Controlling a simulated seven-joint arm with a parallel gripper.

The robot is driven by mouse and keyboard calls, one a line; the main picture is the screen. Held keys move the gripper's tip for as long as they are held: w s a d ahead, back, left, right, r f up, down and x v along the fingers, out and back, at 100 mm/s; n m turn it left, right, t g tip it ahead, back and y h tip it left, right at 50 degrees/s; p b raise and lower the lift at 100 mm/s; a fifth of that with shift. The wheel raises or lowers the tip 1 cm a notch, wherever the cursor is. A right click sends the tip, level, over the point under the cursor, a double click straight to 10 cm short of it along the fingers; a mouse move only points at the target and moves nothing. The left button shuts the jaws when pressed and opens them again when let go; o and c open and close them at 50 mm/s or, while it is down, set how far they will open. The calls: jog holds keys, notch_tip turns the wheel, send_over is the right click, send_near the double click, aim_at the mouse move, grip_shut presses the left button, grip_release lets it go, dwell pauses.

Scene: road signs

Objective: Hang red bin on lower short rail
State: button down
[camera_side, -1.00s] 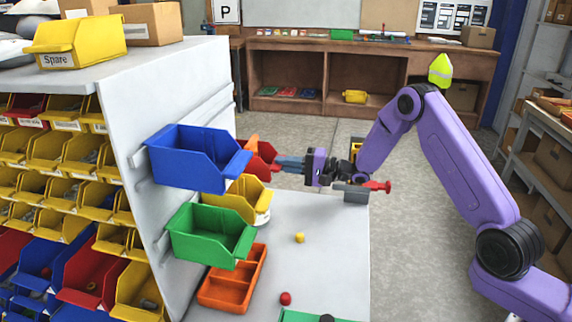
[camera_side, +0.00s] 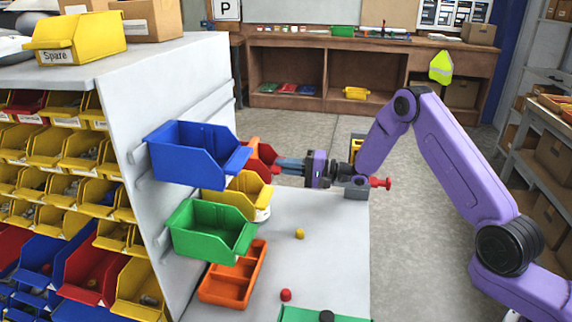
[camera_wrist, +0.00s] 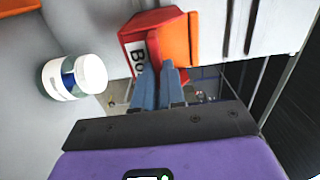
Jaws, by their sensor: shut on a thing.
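The red bin (camera_side: 264,158) is partly hidden behind the blue bin in the side view, with an orange face beside it. In the wrist view the red bin (camera_wrist: 140,40) shows a white label and an orange side, close to the pale panel. My gripper (camera_wrist: 160,76) has its blue-grey fingers at the bin's near edge and is shut on it; in the side view my gripper (camera_side: 279,165) reaches in from the right. The grey panel (camera_side: 140,110) carries horizontal rails. The lower short rail cannot be told apart, and whether the bin touches a rail is hidden.
A blue bin (camera_side: 185,160), a yellow bin (camera_side: 235,200) and a green bin (camera_side: 200,235) hang on the panel close to my gripper. An orange tray (camera_side: 232,285) lies below. A white tub (camera_wrist: 85,76) is in the wrist view.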

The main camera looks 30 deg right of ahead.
dwell(0.4)
jog(key=c, duration=1.1)
grip_release()
jog(key=shift+c, duration=0.2)
jog(key=shift+f, duration=0.1)
